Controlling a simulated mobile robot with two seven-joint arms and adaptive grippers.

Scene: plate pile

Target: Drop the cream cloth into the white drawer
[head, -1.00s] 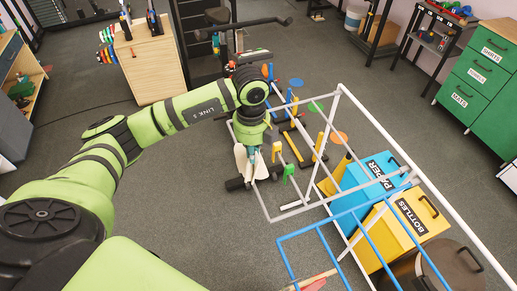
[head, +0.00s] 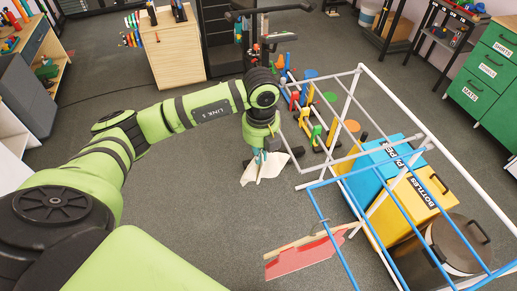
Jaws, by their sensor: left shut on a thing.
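My left gripper (head: 264,156) is shut on the cream cloth (head: 262,172), which hangs below the fingers in loose folds over the grey floor. The fingertips are partly hidden by the wrist and the cloth. I cannot tell whether the cloth's lower edge touches the floor. I cannot pick out a white drawer for certain in the head view. My right gripper is not in view.
A white and blue pipe frame (head: 318,186) surrounds the blue paper bin (head: 372,172) and yellow bottles bin (head: 408,212) at right. A red board (head: 300,260) lies in front. A green drawer cabinet (head: 487,80) stands far right. Floor left of the cloth is clear.

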